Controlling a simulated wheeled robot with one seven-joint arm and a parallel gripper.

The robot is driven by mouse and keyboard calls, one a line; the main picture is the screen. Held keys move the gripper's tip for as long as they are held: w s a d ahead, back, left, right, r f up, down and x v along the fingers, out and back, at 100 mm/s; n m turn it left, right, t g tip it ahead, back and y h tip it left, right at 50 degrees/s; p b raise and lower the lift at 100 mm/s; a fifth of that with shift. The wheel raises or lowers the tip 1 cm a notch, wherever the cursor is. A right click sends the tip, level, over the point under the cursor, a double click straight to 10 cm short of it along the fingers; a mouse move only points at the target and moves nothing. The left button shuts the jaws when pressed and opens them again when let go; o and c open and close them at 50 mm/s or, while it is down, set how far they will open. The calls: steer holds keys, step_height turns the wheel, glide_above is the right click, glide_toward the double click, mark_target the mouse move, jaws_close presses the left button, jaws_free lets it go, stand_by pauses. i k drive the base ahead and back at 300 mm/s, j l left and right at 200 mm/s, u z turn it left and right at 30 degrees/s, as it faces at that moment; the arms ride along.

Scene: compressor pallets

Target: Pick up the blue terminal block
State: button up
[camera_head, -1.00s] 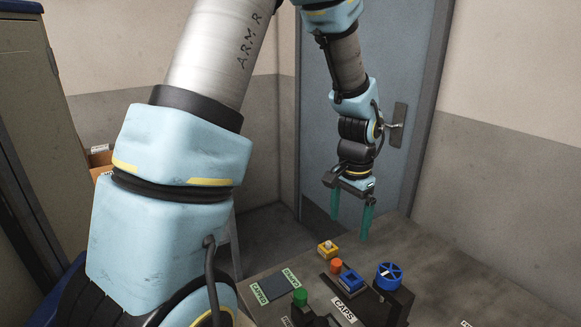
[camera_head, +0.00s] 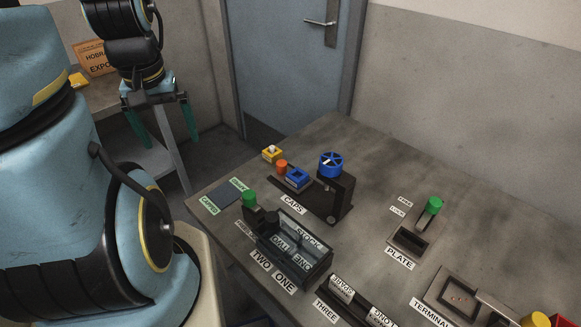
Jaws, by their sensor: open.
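A small blue square block (camera_head: 298,178) sits by the CAPS label on the grey table. It is beside an orange cap and a blue wheel. I cannot tell from its shape whether it is the terminal block. My gripper (camera_head: 171,141) has two green fingers spread apart and pointing down, with nothing between them. It hangs at the upper left, apart from the table items and left of the blue block.
A blue spoked wheel (camera_head: 331,165) stands on a dark block. An orange cap (camera_head: 282,166) and a yellow block (camera_head: 271,154) are close by. A clear-walled dark box (camera_head: 318,262) stands in front. A TERMINAL label (camera_head: 431,313) lies at the lower right. The table's back right is clear.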

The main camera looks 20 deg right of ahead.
mark_target(297, 177)
steer(key=i+j+u, duration=0.3)
steer(key=i+j, duration=0.35)
steer(key=j, duration=0.1)
